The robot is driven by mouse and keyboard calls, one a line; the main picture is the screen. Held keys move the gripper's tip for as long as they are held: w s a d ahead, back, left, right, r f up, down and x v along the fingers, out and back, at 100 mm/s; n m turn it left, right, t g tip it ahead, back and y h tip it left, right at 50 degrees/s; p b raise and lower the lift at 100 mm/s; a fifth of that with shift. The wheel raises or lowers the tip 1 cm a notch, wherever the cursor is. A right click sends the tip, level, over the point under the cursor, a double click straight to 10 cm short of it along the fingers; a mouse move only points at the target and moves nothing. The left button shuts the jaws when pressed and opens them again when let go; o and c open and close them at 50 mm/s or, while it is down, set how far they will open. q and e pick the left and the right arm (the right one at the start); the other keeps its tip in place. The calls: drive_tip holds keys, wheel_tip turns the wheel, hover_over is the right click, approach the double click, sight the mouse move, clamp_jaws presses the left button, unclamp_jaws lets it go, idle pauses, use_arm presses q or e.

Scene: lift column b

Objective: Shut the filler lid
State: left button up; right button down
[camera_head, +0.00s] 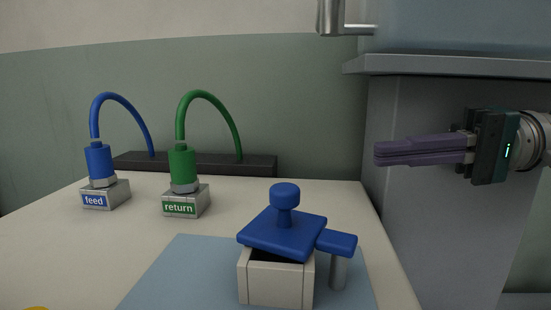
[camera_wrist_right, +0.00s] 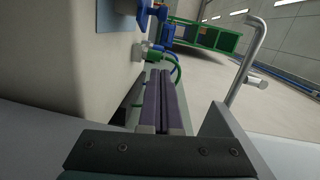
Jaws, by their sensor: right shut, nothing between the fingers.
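The blue filler lid (camera_head: 283,233) with a round knob on top sits tilted over a white square filler box (camera_head: 275,278) in the head view. A dark gap shows between the lid and the box's front rim. A blue arm joins the lid to a grey post (camera_head: 339,272) at its right. My right gripper (camera_head: 378,154) is shut and empty, with its purple fingers pointing left, up and to the right of the lid and apart from it. Its shut fingers also show in the right wrist view (camera_wrist_right: 160,75). My left gripper is not in view.
A blue "feed" connector (camera_head: 99,162) and a green "return" connector (camera_head: 183,165) with curved hoses stand on the table at left. The box stands on a blue mat (camera_head: 180,270). A grey cabinet (camera_head: 430,200) is behind my right gripper. The table between connectors and lid is clear.

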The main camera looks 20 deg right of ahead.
sight(327, 217)
drive_tip(key=s+m+t+h+p, duration=0.35)
drive_tip(key=s+t+p, duration=0.25)
drive_tip(key=p, duration=0.5)
drive_tip(key=shift+y, duration=0.45)
drive_tip(key=x, duration=0.9)
drive_tip(key=shift+w+a+f, duration=0.1)
drive_tip(key=shift+w+f, duration=0.1)
drive_tip(key=shift+f, duration=0.15)
drive_tip(key=shift+s+a+f+p, duration=0.15)
drive_tip(key=shift+s+a+p, duration=0.65)
drive_tip(key=shift+a+p, duration=0.15)
drive_tip(key=shift+s+a+f, duration=0.2)
drive_tip(key=shift+s+a, duration=0.2)
drive_tip(key=shift+a, duration=0.15)
